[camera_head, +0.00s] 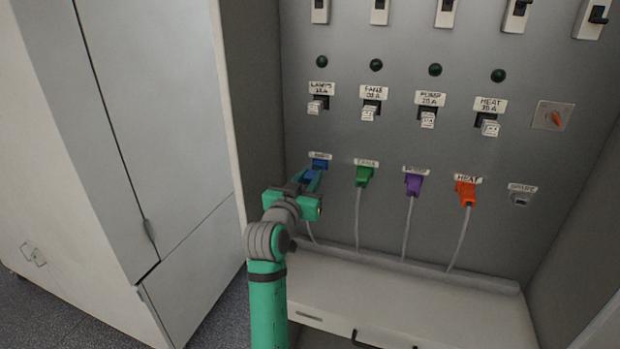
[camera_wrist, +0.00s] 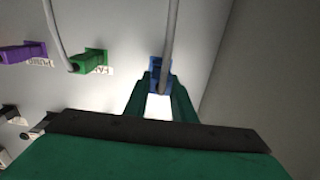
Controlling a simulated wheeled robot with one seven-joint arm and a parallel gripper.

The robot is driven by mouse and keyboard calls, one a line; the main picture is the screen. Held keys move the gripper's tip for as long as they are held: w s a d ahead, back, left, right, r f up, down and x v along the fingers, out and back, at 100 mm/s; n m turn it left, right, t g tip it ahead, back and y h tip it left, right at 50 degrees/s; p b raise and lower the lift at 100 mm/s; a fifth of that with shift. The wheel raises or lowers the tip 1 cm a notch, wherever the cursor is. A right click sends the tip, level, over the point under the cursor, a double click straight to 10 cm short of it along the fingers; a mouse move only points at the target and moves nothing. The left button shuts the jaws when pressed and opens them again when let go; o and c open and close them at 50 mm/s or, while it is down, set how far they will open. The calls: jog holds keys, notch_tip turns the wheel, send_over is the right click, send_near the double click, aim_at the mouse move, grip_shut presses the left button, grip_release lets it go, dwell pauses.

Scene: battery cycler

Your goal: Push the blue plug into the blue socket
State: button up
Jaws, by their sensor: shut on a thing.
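The blue plug (camera_head: 311,175) is at the left end of the row of sockets on the grey panel. The blue socket (camera_head: 320,163) shows just above it, under a small white label. My gripper (camera_head: 314,182) reaches up to the plug from below and is shut on it. In the wrist view, the fingertips (camera_wrist: 160,84) close on both sides of the blue plug (camera_wrist: 154,76), and a grey cable passes in front of it. The plug is at the socket's mouth. The fingers and cable hide the joint, so I cannot tell how deep it sits.
Green (camera_head: 364,176), purple (camera_head: 414,184) and orange (camera_head: 466,192) plugs sit in a row to the right, with hanging cables. A grey spare socket (camera_head: 520,199) is at the far right. Switches are above, a ledge (camera_head: 420,300) below, and a side wall (camera_head: 255,100) stands close left.

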jog(key=shift+w+d, duration=0.1)
jog(key=shift+w, duration=0.5)
dwell(0.7)
jog(key=shift+d, duration=0.2)
jog(key=shift+w, duration=0.25)
dwell(0.4)
jog(key=shift+a, duration=0.2)
jog(key=shift+w+d+r, duration=0.1)
jog(key=shift+w+d, duration=0.2)
jog(key=shift+w, duration=0.25)
dwell(0.7)
dwell(0.4)
